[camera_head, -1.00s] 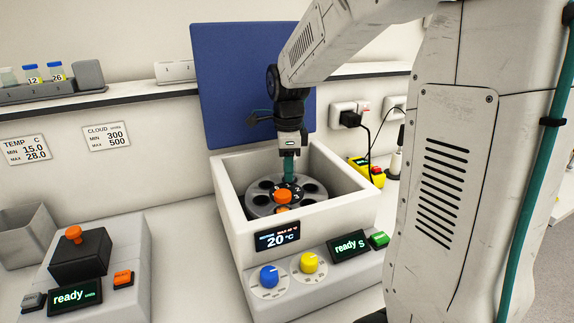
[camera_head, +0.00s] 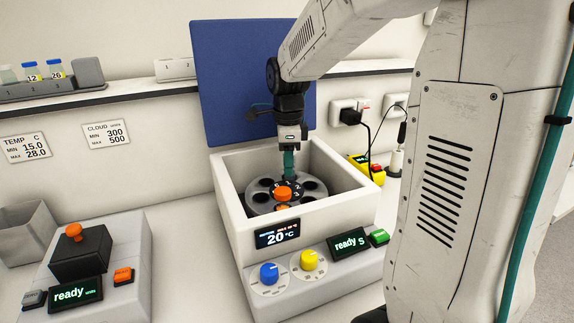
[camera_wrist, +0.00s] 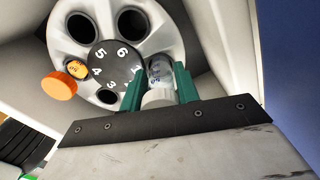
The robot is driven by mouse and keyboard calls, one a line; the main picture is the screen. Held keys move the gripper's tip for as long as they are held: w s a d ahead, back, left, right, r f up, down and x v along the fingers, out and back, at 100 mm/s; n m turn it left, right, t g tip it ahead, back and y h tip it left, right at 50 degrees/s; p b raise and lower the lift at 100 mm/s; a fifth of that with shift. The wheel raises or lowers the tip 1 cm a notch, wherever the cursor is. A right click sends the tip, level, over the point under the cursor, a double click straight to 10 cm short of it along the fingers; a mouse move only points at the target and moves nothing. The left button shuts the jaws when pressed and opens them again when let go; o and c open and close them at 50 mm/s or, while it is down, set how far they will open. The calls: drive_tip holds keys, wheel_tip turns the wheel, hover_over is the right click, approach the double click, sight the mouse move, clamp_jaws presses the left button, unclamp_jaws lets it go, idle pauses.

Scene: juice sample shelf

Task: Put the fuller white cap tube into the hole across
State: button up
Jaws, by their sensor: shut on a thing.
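My gripper (camera_wrist: 160,95) has its teal fingers shut on a white cap tube (camera_wrist: 158,97) in the wrist view. The tube is clear with dark writing and points down at the rotor near the number 1. I cannot tell how deep it is in a hole. In the head view my gripper (camera_head: 289,163) is inside the white centrifuge box and hides the tube. The grey rotor (camera_head: 258,200) has numbered positions and several empty dark holes. An orange cap tube (camera_wrist: 60,85) stands in a rotor hole at the left of the wrist view; its cap also shows in the head view (camera_head: 283,193).
The centrifuge walls (camera_head: 232,215) stand close around my gripper, and its blue lid (camera_head: 235,90) is open behind. A rack (camera_head: 45,88) with several tubes is on the shelf. A black device with an orange knob (camera_head: 74,231) stands at the left.

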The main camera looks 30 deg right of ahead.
drive_tip(key=shift+r, duration=1.9)
drive_tip(key=shift+f, duration=2.75)
drive_tip(key=shift+r, duration=0.1)
drive_tip(key=shift+r, duration=2.65)
drive_tip(key=o, duration=1.1)
